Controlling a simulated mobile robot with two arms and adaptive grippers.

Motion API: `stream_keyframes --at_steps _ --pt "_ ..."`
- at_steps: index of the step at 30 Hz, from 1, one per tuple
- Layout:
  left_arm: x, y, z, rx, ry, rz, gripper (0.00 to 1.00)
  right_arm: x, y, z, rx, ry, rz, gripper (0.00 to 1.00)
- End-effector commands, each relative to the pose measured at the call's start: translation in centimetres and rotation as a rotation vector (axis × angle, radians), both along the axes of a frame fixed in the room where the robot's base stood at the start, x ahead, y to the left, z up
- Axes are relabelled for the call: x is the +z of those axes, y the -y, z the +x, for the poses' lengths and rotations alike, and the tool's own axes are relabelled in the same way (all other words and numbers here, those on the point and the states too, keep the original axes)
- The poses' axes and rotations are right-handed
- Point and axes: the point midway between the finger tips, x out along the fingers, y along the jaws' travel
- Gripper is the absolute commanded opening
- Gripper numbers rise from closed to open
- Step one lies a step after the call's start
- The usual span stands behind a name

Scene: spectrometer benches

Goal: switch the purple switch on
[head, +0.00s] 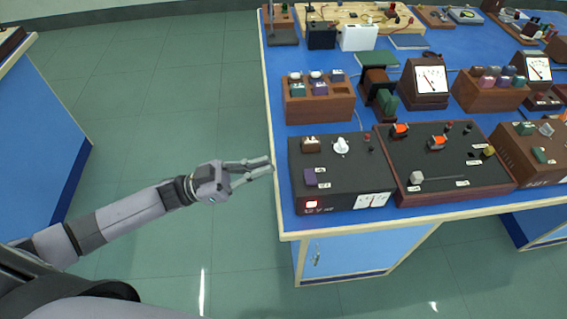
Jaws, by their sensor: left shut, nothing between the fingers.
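The purple switch (310,177) is a small block on the left part of the dark control box (345,178), near the front left corner of the blue-topped bench. Small white labels sit beside it. I cannot tell which way it is set. My left gripper (270,167) is shut and empty. It is just left of the box by the bench's left edge, pointing right, apart from the switch. My right gripper is not in view.
The same box carries a brown switch (311,144), a white knob (340,146), a lit red button (311,203) and a meter (373,200). Another dark panel (450,183) adjoins it on the right. A wooden block (319,108) with several coloured pieces stands behind. Open floor lies left.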

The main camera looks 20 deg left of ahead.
Motion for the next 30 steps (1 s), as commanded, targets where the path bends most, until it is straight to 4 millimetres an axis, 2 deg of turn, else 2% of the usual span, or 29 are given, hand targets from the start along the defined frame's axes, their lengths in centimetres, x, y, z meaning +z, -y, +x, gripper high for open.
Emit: stream_keyframes --at_steps 3,7,24,26,28,30 --pt "-0.6 -1.1 -0.5 0.000 -0.001 0.002 0.00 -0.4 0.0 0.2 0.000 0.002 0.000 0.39" --pt "-0.6 -1.7 -0.8 -0.001 0.001 -0.001 0.00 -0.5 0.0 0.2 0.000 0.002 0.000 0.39" --pt "-0.8 -1.7 -0.7 0.007 -0.001 0.001 0.00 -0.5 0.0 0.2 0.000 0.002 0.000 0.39" --pt "-1.5 -2.0 -0.1 0.037 -0.009 0.010 0.00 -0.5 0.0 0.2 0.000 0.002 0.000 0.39" --pt "-3.4 -2.6 1.2 0.110 -0.031 0.030 0.00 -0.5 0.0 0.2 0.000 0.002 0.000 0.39" --pt "-6.6 -3.7 3.0 0.222 -0.072 0.070 0.00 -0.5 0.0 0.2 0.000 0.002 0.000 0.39"
